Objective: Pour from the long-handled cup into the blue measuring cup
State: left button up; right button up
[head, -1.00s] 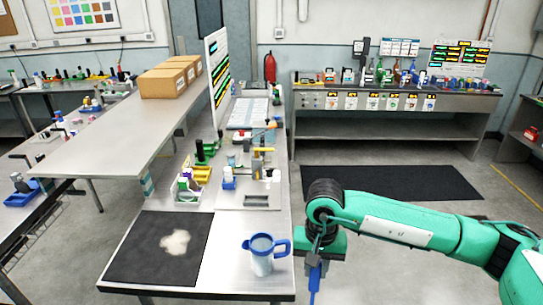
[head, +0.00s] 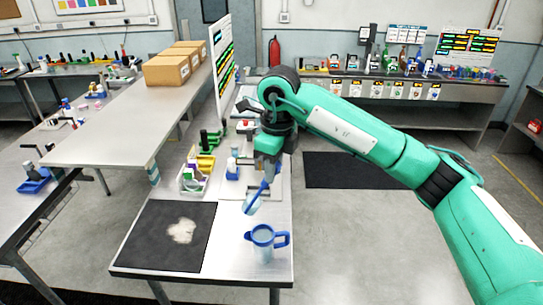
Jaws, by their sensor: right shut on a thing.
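The blue measuring cup (head: 262,238), a clear cup with a blue rim and a blue handle on its right, stands upright near the front right of the bench. My right gripper (head: 267,170) is above and behind it, shut on the blue handle of the long-handled cup (head: 251,205). This cup hangs down to the left from the gripper, just behind and above the measuring cup, apart from it in the picture. Its contents are too small to tell. My left gripper is out of view.
A black mat (head: 150,235) with a pale patch (head: 182,231) lies left of the measuring cup. Bottles and a small bin (head: 192,180) stand behind the mat. A raised shelf (head: 110,140) with cardboard boxes (head: 166,70) runs along the left.

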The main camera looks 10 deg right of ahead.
jog(key=shift+w+a+r+m, duration=0.2)
jog(key=shift+r+m, duration=0.4)
jog(key=shift+r, duration=0.05)
jog(key=shift+s+d+f+t+y+b, duration=0.2)
jog(key=shift+s+d+f+b, duration=0.1)
jog(key=shift+f+b, duration=0.3)
jog(key=shift+s+d+f+t+y+b, duration=0.25)
jog(key=shift+f+b, duration=0.2)
jog(key=shift+b, duration=0.2)
jog(key=shift+t+y, duration=0.55)
jog(key=shift+s+d+f+b, duration=0.3)
jog(key=shift+f+b, duration=0.25)
jog(key=shift+b, duration=0.2)
jog(key=shift+s+d+f+b, duration=0.3)
jog(key=shift+f+b, duration=0.25)
jog(key=shift+b, duration=0.2)
jog(key=shift+s+d+f+b, duration=0.3)
jog(key=shift+f+b, duration=0.25)
jog(key=shift+b, duration=0.2)
jog(key=shift+s+f, duration=0.1)
jog(key=shift+f, duration=0.1)
